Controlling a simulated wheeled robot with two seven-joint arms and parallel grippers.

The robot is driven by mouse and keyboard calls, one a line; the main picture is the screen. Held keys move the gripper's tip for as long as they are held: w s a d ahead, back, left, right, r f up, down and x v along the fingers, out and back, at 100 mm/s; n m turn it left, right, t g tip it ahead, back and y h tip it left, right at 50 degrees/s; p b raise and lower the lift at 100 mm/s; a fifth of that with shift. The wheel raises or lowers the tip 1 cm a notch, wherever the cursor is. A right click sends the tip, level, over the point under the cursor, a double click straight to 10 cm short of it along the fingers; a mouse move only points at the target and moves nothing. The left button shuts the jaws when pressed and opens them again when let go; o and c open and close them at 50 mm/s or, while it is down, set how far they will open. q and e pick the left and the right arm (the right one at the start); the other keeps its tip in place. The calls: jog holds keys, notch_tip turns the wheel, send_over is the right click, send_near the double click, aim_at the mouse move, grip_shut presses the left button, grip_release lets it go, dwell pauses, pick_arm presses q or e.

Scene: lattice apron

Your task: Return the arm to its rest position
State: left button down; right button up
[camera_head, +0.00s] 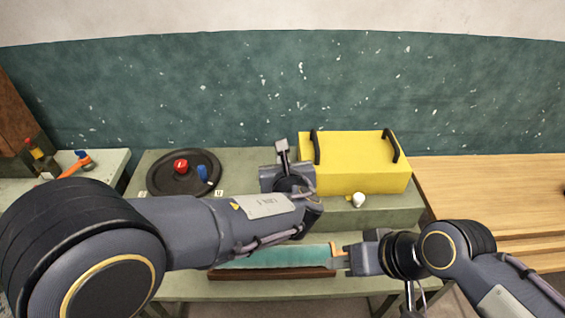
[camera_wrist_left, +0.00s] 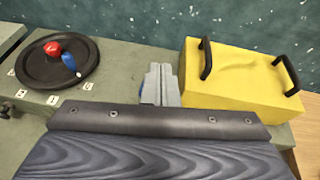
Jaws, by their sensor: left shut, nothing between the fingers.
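My left gripper (camera_head: 282,148) is shut and empty. It sits above the green-grey worktop, between a black round disc and a yellow box. In the left wrist view its closed fingers (camera_wrist_left: 160,75) point toward the back wall, just left of the yellow box (camera_wrist_left: 245,75). My left arm crosses the head view from the left and hides part of the worktop. My right gripper (camera_head: 342,261) is low, at the right end of a teal strip; whether its fingers are open or shut is unclear.
The black disc (camera_head: 157,184) carries a red piece (camera_head: 181,166) and a blue piece (camera_head: 202,172). The yellow box (camera_head: 355,160) has two black handles. A white knob (camera_head: 358,200) is below it. The teal strip (camera_head: 270,257) has a brown front edge. A wooden surface (camera_head: 490,185) lies right.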

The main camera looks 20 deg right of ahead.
dwell(0.3)
pick_arm(q)
jog(key=s+a+n+g+y, duration=0.25)
jog(key=a+n, duration=0.65)
jog(key=a, duration=0.6)
jog(key=s+a+n+g+y, duration=0.1)
jog(key=a+n+g+y, duration=0.15)
jog(key=a+n, duration=0.95)
jog(key=s+a+f+n+g+h, duration=0.2)
jog(key=s+a+n+g+h, duration=0.15)
jog(key=s+a+n, duration=0.65)
jog(key=s+f+n+h, duration=0.1)
jog(key=s+n+h, duration=0.1)
jog(key=s+n, duration=0.6)
jog(key=s, duration=0.4)
jog(key=shift+h+b, duration=0.35)
